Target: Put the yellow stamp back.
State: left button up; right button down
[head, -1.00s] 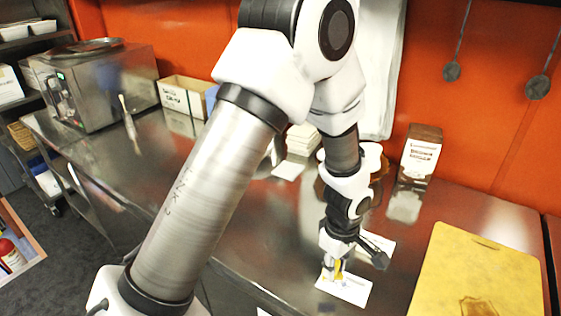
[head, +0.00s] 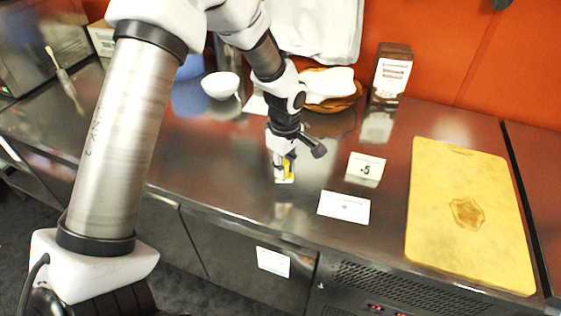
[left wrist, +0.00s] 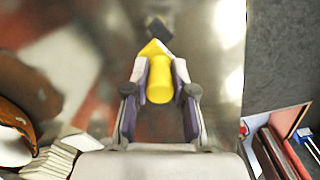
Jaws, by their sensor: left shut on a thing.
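My left gripper (head: 284,168) is shut on the yellow stamp (head: 288,168). The stamp hangs upright below the gripper, apparently a little above the steel counter, with its pale base lowest. In the left wrist view the stamp (left wrist: 158,85) sits between the two fingers, with a dark blurred patch beyond it. A flat white card (head: 343,206) lies to the right of the gripper, with a small mark near its middle. A small standing card reading ".5" (head: 365,168) is behind it. My right gripper is not in view.
A yellow cutting board (head: 460,220) lies at the right. A brown and white carton (head: 390,75), an orange-brown dish (head: 335,103) and a white bowl (head: 220,85) stand at the back. The counter (head: 225,160) left of the gripper is clear.

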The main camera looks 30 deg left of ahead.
pick_arm(q)
jog(key=w+a, duration=0.2)
jog(key=shift+w+a+f+p, duration=0.1)
jog(key=shift+w+p, duration=0.2)
notch_tip(320, 180, down, 3)
jog(key=shift+w+f+p, duration=0.1)
jog(key=shift+p, duration=0.45)
jog(key=shift+a+f, duration=0.1)
jog(key=shift+f, duration=0.25)
jog(key=o, duration=0.9)
notch_tip(320, 180, up, 12)
jog(key=shift+r+b, duration=0.2)
jog(key=shift+b, duration=0.95)
